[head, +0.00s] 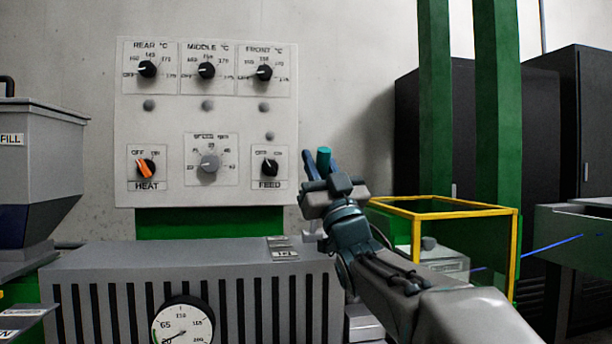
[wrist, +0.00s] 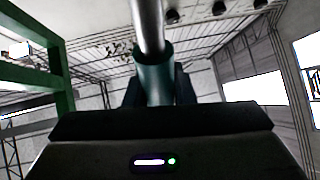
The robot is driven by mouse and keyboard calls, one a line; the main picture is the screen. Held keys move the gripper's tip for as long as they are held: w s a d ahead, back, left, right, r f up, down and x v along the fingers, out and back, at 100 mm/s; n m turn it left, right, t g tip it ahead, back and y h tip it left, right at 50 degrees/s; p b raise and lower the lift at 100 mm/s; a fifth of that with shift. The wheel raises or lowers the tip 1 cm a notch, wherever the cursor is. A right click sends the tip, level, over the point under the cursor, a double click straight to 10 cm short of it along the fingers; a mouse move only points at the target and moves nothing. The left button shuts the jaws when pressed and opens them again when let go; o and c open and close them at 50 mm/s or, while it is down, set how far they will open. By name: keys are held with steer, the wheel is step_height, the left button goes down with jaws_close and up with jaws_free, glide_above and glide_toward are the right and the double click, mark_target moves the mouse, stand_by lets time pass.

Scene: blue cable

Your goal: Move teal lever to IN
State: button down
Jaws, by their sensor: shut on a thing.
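The teal lever grip (head: 324,158) shows between the dark fingers of my gripper (head: 319,165), right of the control panel. In the wrist view the teal grip (wrist: 153,80) stands between the two fingers of my gripper (wrist: 158,92), with a bare metal rod running up from it. My gripper is shut on the teal grip. The lever's base is mostly hidden behind my gripper and arm. Small label plates (head: 283,253) lie on the machine top left of my gripper; the lower one seems to read IN.
The control panel (head: 212,120) with several knobs is close left of my gripper. A ribbed grey housing with a gauge (head: 184,322) is below it. A yellow frame (head: 445,214) and green posts (head: 497,100) stand to the right. A blue cable (head: 553,246) runs at far right.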

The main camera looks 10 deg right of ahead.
steer(key=shift+f, duration=0.2)
stand_by(0.3)
steer(key=c, duration=1.6)
jaws_free()
steer(key=shift+c, duration=0.2)
steer(key=o, duration=0.4)
steer(key=shift+s, duration=0.15)
steer(key=shift+r, duration=0.1)
step_height(320, 180, up, 5)
steer(key=shift+f+p, duration=0.1)
steer(key=shift+p, duration=1.1)
steer(key=s+d+r+p, duration=0.3)
steer(key=s+d+r, duration=0.3)
steer(key=d, duration=0.3)
steer(key=shift+s+d, duration=0.2)
steer(key=shift+d, duration=0.2)
